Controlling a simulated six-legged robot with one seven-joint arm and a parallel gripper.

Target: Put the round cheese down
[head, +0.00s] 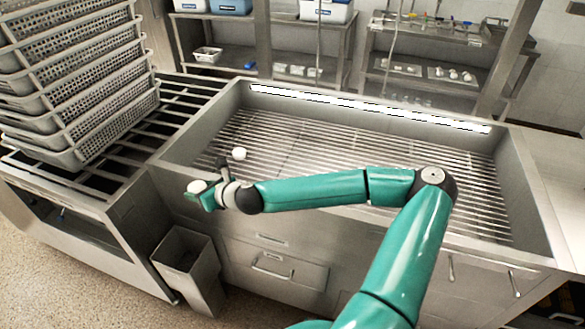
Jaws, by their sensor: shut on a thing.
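My gripper (207,198) is at the far left end of my green arm, beside the front left corner of the slatted metal basin (300,150). It is shut on a small whitish round thing, which I take to be the round cheese (196,186). The fingers are small and partly hidden, so their exact contact does not show. A second small white round thing (239,153) shows just behind the wrist, over the basin's slats. I cannot tell for certain whether it rests on them.
A stack of grey perforated baskets (90,95) stands on a slatted rack at left. A narrow open metal bin (183,250) stands on the floor below the gripper. The basin's slats look largely clear. Shelves (270,60) line the back.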

